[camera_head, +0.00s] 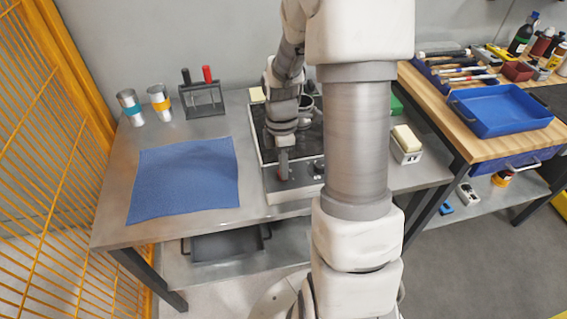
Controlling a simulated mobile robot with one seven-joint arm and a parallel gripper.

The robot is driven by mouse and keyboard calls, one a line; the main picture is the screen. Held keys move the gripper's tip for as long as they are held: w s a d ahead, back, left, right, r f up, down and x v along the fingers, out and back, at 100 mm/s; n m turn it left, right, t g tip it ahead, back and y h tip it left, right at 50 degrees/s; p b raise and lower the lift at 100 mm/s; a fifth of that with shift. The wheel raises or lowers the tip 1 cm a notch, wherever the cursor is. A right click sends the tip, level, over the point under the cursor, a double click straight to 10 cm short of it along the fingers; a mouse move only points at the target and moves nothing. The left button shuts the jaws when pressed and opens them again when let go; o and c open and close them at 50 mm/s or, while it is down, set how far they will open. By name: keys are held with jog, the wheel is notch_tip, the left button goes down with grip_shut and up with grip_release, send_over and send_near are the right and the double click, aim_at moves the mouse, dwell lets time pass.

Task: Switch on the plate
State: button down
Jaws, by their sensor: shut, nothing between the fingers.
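The plate is a dark hot plate (264,148) with a pale front panel (276,187) on the grey table. Its right part is hidden behind my arm. My gripper (283,176) points down at the left part of the front panel, where a dark knob seems to be. The fingers look closed together. I cannot tell whether the fingertips touch the panel or knob.
A blue cloth (184,179) lies left of the plate. Two metal cups (131,112) and a rack with black and red handles (203,101) stand behind it. A sponge (406,138) in a holder sits right. A wooden bench holds a blue tray (499,112). An orange fence (45,150) borders the left.

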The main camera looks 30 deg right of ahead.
jog(key=shift+s+f, duration=0.1)
jog(key=shift+f, duration=0.15)
dwell(0.4)
jog(key=shift+w+d+r+p, duration=0.2)
jog(key=shift+w+p, duration=0.1)
jog(key=shift+w, duration=0.3)
jog(key=shift+w+f, duration=0.1)
jog(key=shift+w, duration=0.1)
